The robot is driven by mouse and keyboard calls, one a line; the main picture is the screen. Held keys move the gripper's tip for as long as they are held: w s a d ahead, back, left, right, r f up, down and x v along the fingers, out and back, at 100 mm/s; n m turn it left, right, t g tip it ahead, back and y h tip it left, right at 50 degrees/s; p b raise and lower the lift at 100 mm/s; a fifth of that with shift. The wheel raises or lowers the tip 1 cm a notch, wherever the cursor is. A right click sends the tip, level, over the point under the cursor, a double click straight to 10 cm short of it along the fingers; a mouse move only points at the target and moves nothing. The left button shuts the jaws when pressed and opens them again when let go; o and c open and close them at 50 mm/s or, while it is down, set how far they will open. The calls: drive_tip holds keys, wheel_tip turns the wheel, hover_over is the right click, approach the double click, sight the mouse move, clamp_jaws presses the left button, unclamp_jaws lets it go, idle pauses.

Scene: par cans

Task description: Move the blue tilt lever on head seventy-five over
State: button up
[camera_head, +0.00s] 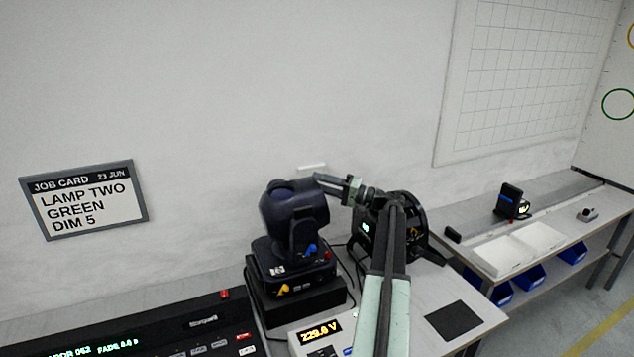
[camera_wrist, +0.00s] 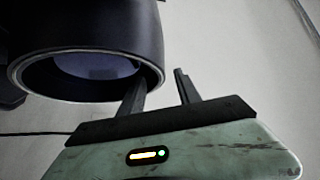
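A dark moving-head lamp (camera_head: 295,215) stands on a black base at the left of the bench. A blue lever (camera_head: 312,248) shows low on the right of its yoke. A small label on its base is too small to read. My gripper (camera_head: 320,181) is beside the upper right of the lamp head, above the blue lever and apart from it. In the wrist view the two fingers of my gripper (camera_wrist: 160,80) are spread with nothing held between them. The lamp's barrel (camera_wrist: 90,45) fills the upper left, close to the left finger; contact cannot be told. The blue lever is not visible there.
A yellow lever (camera_head: 283,289) and a red knob (camera_head: 327,254) are on the same lamp. A black round lamp (camera_head: 415,225) stands behind my arm. A voltage display (camera_head: 318,332) and a console (camera_head: 190,335) are in front. A job card (camera_head: 85,200) hangs on the wall.

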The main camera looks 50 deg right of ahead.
drive_tip(key=shift+w+a, duration=0.15)
drive_tip(key=shift+w, duration=0.15)
clamp_jaws()
idle(1.3)
